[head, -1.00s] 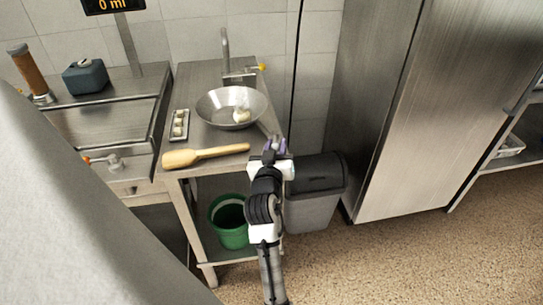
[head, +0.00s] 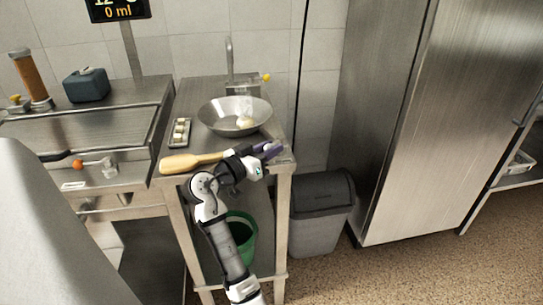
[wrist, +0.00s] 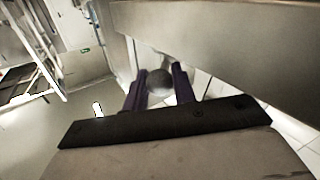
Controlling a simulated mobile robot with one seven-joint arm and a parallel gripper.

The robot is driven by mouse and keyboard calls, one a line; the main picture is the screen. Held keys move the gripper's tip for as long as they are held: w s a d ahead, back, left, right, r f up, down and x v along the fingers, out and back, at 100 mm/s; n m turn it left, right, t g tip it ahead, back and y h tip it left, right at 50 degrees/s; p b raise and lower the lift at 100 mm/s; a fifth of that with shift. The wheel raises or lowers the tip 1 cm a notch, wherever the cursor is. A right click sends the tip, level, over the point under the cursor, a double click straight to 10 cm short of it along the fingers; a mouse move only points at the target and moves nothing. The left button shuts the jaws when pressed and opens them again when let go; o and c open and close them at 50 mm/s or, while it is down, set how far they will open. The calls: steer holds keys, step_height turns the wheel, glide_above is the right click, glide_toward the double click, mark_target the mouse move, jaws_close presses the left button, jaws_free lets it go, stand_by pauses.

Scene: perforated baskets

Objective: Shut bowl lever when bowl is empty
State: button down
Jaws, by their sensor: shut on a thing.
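A wide metal bowl (head: 212,111) stands on the steel table, with a pale round thing (head: 245,122) inside it. Behind the bowl, a small yellow lever (head: 266,76) sticks out on the right of a metal box with an upright spout (head: 229,58). I cannot tell whether this is the bowl lever, or whether it is open or shut. My gripper (head: 268,150) is at the table's front right corner, in front of the bowl and apart from it. In the wrist view its purple fingers (wrist: 160,92) are shut on a grey round thing (wrist: 158,78).
A wooden tool (head: 186,162) lies along the table's front edge, left of my gripper. A small tray (head: 173,142) of pale pieces is left of the bowl. A grey bin (head: 322,205) stands right of the table, and a green bucket (head: 240,232) is below it.

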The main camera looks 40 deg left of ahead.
steer(key=shift+a+h, duration=0.1)
steer(key=shift+h, duration=0.2)
steer(key=c, duration=1.2)
jaws_free()
steer(key=s, duration=0.4)
steer(key=s+a+b, duration=0.1)
steer(key=s, duration=0.4)
steer(key=s+b, duration=0.1)
steer(key=s, duration=0.3)
steer(key=shift+s+a, duration=0.3)
steer(key=shift+a, duration=0.05)
